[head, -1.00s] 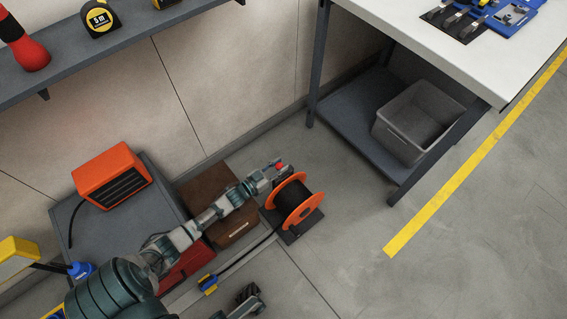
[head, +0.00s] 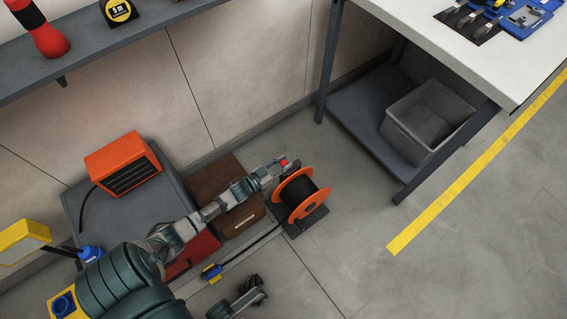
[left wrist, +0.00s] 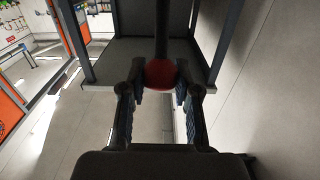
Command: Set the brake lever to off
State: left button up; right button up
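The cable reel (head: 298,195), with orange flanges and dark cable, stands on a dark base on the floor. A red knob (head: 283,162) at its upper left looks like the brake lever's end. In the left wrist view the round red knob (left wrist: 160,74) sits on a dark shaft. My left gripper (head: 275,167) is at the knob. Its fingers are spread, one on each side of the knob; whether they touch it is unclear. Any off marking is not visible. My right gripper (head: 255,290) is low in the head view, away from the reel; its finger opening is unclear.
A workbench (head: 455,30) with a grey bin (head: 430,120) on its lower shelf stands right of the reel. An orange heater (head: 122,168) sits on a grey cabinet at left. A brown case (head: 240,215) lies near my left arm. Floor right of the reel is clear.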

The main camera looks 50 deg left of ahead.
pick_arm(q)
jog(key=o, duration=0.4)
jog(key=shift+s+a+f, duration=0.1)
jog(key=shift+s+f, duration=0.25)
jog(key=shift+f, duration=0.15)
jog(key=shift+o, duration=0.3)
jog(key=shift+w+r, duration=0.1)
jog(key=shift+r, duration=0.05)
jog(key=shift+w+r, duration=0.1)
jog(key=shift+r, duration=0.05)
notch_tip(320, 180, up, 10)
jog(key=shift+f, duration=0.25)
jog(key=shift+a, duration=0.1)
